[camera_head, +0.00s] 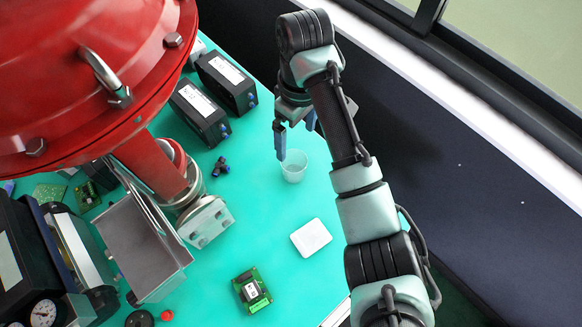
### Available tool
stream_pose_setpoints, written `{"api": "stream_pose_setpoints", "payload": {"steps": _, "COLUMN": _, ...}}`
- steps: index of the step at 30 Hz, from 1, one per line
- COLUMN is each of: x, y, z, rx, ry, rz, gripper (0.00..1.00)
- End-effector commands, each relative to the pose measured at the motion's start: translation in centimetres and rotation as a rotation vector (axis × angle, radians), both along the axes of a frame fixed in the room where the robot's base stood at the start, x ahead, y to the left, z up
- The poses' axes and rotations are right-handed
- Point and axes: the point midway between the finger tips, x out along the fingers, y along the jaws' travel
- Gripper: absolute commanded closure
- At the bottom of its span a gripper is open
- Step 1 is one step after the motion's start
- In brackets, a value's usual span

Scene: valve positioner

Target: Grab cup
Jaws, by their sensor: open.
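A small translucent cup (294,167) stands upright on the teal table, near its right edge. My gripper (296,133) points down just above and beside the cup, with its blue fingers apart and nothing between them. The left finger appears close to the cup's rim; I cannot tell whether it touches. The right finger is partly hidden behind my arm.
A large red valve housing (80,70) overhangs the left side. Black boxes (200,112) stand left of the cup. A white square lid or pad (311,238) and a green circuit board (251,290) lie toward the front. The teal table (255,215) is bare around the cup.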

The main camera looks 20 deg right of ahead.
Motion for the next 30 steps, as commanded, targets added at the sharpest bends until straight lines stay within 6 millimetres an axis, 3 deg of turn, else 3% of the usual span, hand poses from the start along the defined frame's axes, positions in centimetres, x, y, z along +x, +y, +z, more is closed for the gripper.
{"api": "stream_pose_setpoints", "payload": {"steps": 1, "x": -0.1, "y": 0.1, "z": -1.9, "rx": 0.003, "ry": 0.001, "rz": 0.000, "gripper": 0.00}}
{"api": "stream_pose_setpoints", "payload": {"steps": 3, "x": -0.1, "y": 0.2, "z": -3.1, "rx": 0.003, "ry": 0.001, "rz": 0.001, "gripper": 0.00}}
{"api": "stream_pose_setpoints", "payload": {"steps": 11, "x": -0.4, "y": 0.2, "z": -5.4, "rx": 0.001, "ry": 0.003, "rz": -0.001, "gripper": 0.00}}
{"api": "stream_pose_setpoints", "payload": {"steps": 18, "x": -1.0, "y": 0.3, "z": -8.9, "rx": 0.000, "ry": 0.004, "rz": -0.001, "gripper": 0.00}}
{"api": "stream_pose_setpoints", "payload": {"steps": 28, "x": -0.9, "y": 0.4, "z": -9.8, "rx": 0.000, "ry": 0.000, "rz": 0.001, "gripper": 0.00}}
{"api": "stream_pose_setpoints", "payload": {"steps": 30, "x": -0.9, "y": 0.4, "z": -9.8, "rx": 0.000, "ry": 0.000, "rz": 0.000, "gripper": 0.09}}
